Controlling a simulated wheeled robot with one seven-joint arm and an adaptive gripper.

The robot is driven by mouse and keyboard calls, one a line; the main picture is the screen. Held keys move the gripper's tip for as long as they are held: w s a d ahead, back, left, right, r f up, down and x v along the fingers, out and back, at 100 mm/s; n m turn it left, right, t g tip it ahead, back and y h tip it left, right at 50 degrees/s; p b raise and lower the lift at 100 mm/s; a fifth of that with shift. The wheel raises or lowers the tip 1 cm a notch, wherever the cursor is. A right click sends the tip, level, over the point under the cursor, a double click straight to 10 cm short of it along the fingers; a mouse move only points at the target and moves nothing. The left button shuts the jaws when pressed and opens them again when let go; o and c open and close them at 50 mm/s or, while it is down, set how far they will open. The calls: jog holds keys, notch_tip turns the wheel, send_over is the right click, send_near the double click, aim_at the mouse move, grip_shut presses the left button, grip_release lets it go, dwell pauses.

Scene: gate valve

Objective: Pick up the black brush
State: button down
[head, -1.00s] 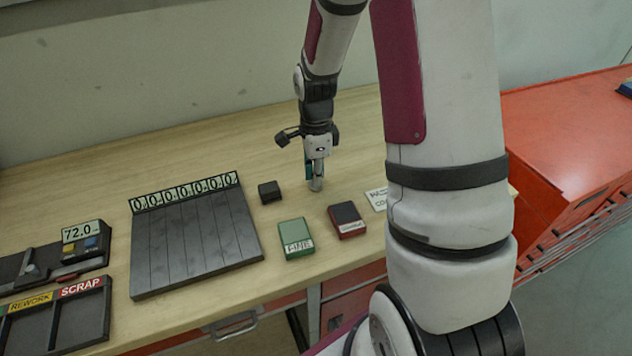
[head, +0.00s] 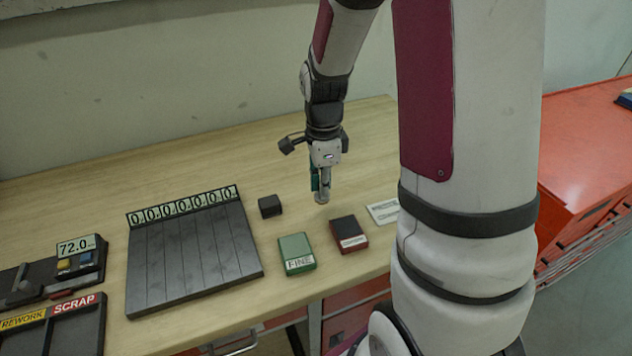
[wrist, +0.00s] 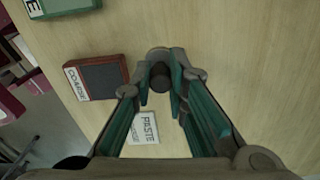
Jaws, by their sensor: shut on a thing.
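My gripper (wrist: 160,78) points down over the table, and its green-lined fingers are closed around a dark, round-ended thing that I take to be the black brush (wrist: 160,76). The fingers hide most of the brush. In the head view my gripper (head: 321,194) is right of a small black block and behind the red and green blocks. I cannot tell whether the brush's lower end touches the table.
Near the gripper are a small black block (head: 270,206), a green FINE block (head: 296,253), a dark-topped red COARSE block (head: 349,233) and a white PASTE card (head: 383,211). A grooved dark board (head: 190,250) lies left. The table behind is clear.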

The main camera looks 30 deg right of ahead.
jog(key=r, duration=0.1)
send_over(347, 247)
jog(key=w, duration=0.2)
jog(key=shift+d, duration=0.2)
jog(key=shift+s+a+r+p, duration=0.1)
jog(key=shift+s+a+p, duration=0.05)
jog(key=shift+s+p, duration=0.5)
jog(key=shift+s+a+r+p, duration=0.1)
jog(key=shift+s+p, duration=0.35)
jog(key=shift+p, duration=0.25)
jog(key=shift+f, duration=0.1)
jog(key=c, duration=2.2)
grip_release()
grip_shut()
jog(key=shift+w, duration=0.1)
